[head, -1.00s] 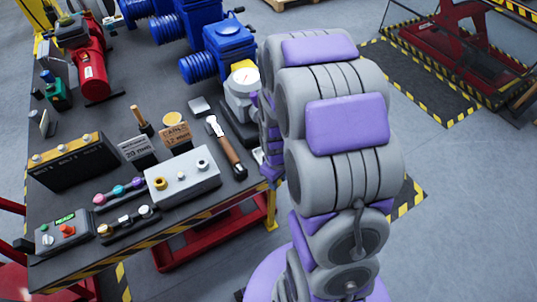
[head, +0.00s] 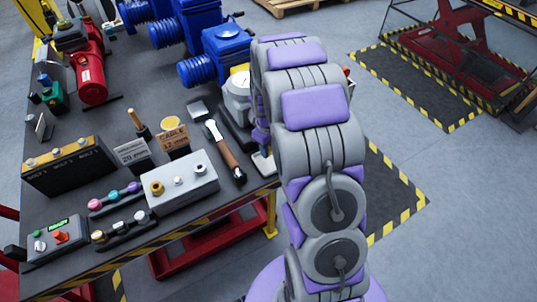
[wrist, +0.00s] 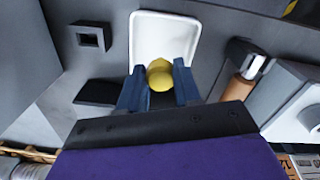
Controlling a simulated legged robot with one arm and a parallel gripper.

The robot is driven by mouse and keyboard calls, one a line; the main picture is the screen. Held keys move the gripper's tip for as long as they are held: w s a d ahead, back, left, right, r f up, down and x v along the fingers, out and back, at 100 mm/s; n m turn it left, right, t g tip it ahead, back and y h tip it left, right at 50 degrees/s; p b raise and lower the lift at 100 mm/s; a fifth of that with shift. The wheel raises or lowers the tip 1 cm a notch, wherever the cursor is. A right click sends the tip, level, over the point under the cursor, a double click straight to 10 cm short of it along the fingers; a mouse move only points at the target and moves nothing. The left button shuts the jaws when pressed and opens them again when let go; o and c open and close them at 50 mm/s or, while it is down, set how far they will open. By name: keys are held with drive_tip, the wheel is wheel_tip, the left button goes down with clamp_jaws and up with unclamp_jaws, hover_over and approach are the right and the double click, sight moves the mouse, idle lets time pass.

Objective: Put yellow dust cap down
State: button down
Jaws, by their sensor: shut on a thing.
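The yellow dust cap (wrist: 160,71) shows in the wrist view, round and held between the two blue fingers of my gripper (wrist: 159,78). My gripper is shut on it. A white shallow tray (wrist: 163,35) with rounded corners lies just beyond the fingertips, and the cap overlaps its near part in the picture. I cannot tell whether the cap touches the tray. In the head view my arm hides the gripper and the cap; a pale edge of the tray (head: 263,164) shows beside the arm at the bench edge.
A hammer (head: 226,152) with a wooden handle lies left of the tray in the head view. A grey box with knobs (head: 180,185) stands beside it. A pressure gauge (head: 238,82) and blue actuators (head: 215,50) are farther back. A dark block with a square hole (wrist: 88,37) stands left in the wrist view.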

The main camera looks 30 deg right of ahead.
wheel_tip(320, 180, down, 4)
drive_tip(key=shift+r+b, duration=0.15)
drive_tip(key=shift+b, duration=0.4)
drive_tip(key=shift+r, duration=0.1)
drive_tip(key=c, duration=0.8)
unclamp_jaws()
wheel_tip(320, 180, up, 12)
drive_tip(key=p, duration=0.2)
drive_tip(key=shift+a+p, duration=0.1)
drive_tip(key=shift+p, duration=0.3)
drive_tip(key=s+a+r+m, duration=0.1)
drive_tip(key=s+a+r, duration=0.3)
drive_tip(key=s, duration=0.2)
drive_tip(key=s+a+r+m+g, duration=0.1)
drive_tip(key=s+a+r, duration=0.25)
drive_tip(key=s, duration=0.35)
drive_tip(key=s+a+r, duration=0.3)
drive_tip(key=s+r, duration=0.1)
drive_tip(key=s, duration=0.2)
drive_tip(key=s+a, duration=0.1)
drive_tip(key=s, duration=0.3)
drive_tip(key=s+a+r+m, duration=0.1)
drive_tip(key=s, duration=0.4)
drive_tip(key=s+a+m, duration=0.1)
drive_tip(key=s, duration=0.4)
drive_tip(key=shift+s+a+r+g, duration=0.15)
drive_tip(key=shift+g, duration=0.25)
